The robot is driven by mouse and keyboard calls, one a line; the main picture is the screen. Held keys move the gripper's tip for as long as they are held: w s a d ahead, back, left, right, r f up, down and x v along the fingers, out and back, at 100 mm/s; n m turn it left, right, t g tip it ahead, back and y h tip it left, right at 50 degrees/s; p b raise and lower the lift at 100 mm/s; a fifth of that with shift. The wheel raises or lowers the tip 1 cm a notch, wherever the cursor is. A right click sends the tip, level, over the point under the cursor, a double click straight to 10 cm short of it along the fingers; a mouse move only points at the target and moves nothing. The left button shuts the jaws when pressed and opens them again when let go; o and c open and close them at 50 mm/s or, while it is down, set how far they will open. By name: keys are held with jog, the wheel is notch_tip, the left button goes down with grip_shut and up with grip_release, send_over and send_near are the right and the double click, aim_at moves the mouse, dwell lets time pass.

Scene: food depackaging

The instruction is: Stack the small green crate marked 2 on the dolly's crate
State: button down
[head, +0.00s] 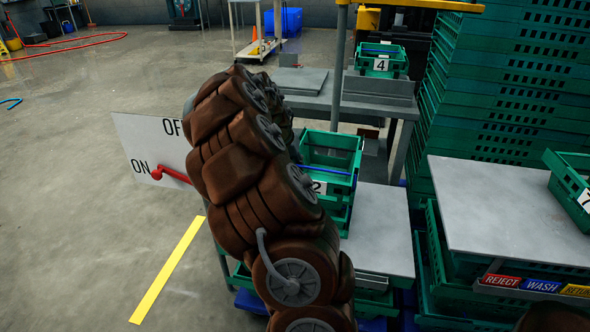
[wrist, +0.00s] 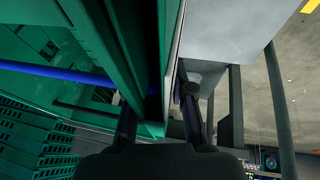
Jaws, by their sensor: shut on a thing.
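The small green crate marked 2 (head: 345,154) is in the middle of the head view, over the grey table and partly behind my brown arm. More green crate wall shows directly below it; I cannot tell whether the two touch. In the wrist view a green crate wall (wrist: 135,65) runs between the fingers of my gripper (wrist: 160,112), which is shut on it. My arm hides the gripper in the head view. A green crate edge (head: 241,275) shows low beside my arm, above a blue base (head: 250,302); it may be the dolly's crate, mostly hidden.
The grey table (head: 383,235) is bare right of the crates. A crate marked 4 (head: 382,60) stands on a bench behind. Tall green crate stacks (head: 500,90) and another worktop (head: 510,205) stand right. An ON/OFF board (head: 140,140) with a red lever stands left; open floor lies beyond.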

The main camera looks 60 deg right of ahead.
jog(key=shift+f, duration=0.9)
jog(key=shift+f, duration=0.1)
jog(key=c, duration=1)
grip_release()
jog(key=s+v, duration=0.1)
jog(key=v, duration=1)
jog(key=a+r+n+y, duration=0.1)
jog(key=a+r+n, duration=0.1)
jog(key=a, duration=1)
jog(key=s+a+f+n+y, duration=0.1)
jog(key=s+a+n, duration=0.15)
jog(key=a, duration=0.65)
jog(key=s+a+f+n+y, duration=0.2)
jog(key=s+a, duration=0.1)
jog(key=a, duration=0.5)
jog(key=s+a+f+n+g+y, duration=0.1)
jog(key=s+a+f+n, duration=0.3)
jog(key=s+a, duration=0.9)
jog(key=a+n+g, duration=0.1)
jog(key=n, duration=0.2)
jog(key=shift+a+p, duration=0.3)
jog(key=shift+a, duration=0.05)
